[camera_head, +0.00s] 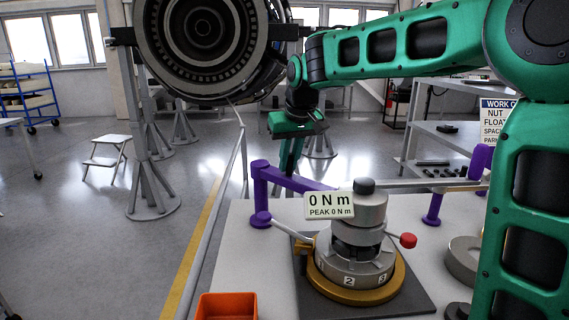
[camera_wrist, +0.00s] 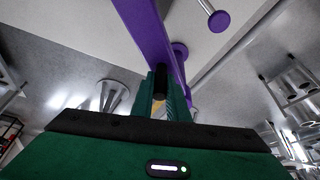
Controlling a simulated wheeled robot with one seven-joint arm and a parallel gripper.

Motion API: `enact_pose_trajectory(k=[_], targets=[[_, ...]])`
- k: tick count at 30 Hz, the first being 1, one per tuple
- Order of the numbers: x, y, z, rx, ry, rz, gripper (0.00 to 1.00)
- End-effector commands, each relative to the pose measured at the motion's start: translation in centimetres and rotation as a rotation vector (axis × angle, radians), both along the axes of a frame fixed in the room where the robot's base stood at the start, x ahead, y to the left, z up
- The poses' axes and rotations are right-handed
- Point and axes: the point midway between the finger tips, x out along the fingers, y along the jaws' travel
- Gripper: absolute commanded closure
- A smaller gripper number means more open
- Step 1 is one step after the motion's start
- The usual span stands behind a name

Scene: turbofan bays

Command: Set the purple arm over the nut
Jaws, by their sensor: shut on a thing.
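The purple arm (camera_head: 298,183) runs from a purple post (camera_head: 261,190) at the table's left edge toward the grey tool stack (camera_head: 358,235), and its far end is hidden behind the readout sign. My gripper (camera_head: 288,168) reaches down to the purple arm from behind and is shut on it. In the wrist view, the purple arm (camera_wrist: 150,25) runs from the top down to the fingers of my gripper (camera_wrist: 168,88). The nut cannot be told apart.
The sign (camera_head: 329,205) reads 0 N m. A red-knobbed lever (camera_head: 408,240) sticks out right of the stack. A second purple post (camera_head: 434,208) carries a grey bar. An orange bin (camera_head: 227,306) stands front left. A large engine (camera_head: 205,45) hangs behind.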

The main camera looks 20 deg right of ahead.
Motion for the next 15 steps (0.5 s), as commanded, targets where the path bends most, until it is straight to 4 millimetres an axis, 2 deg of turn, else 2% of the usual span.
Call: enact_pose_trajectory(k=[2, 3, 5, 15], targets=[[0.01, 0.21, 0.1, 0.001, -0.003, 0.006, 1.0], [0.0, 0.22, 0.1, 0.001, -0.003, 0.006, 0.81], [0.0, 0.21, 0.1, 0.001, -0.003, 0.006, 0.68], [-0.07, 0.1, 0.25, 0.001, -0.002, 0.004, 0.68]])
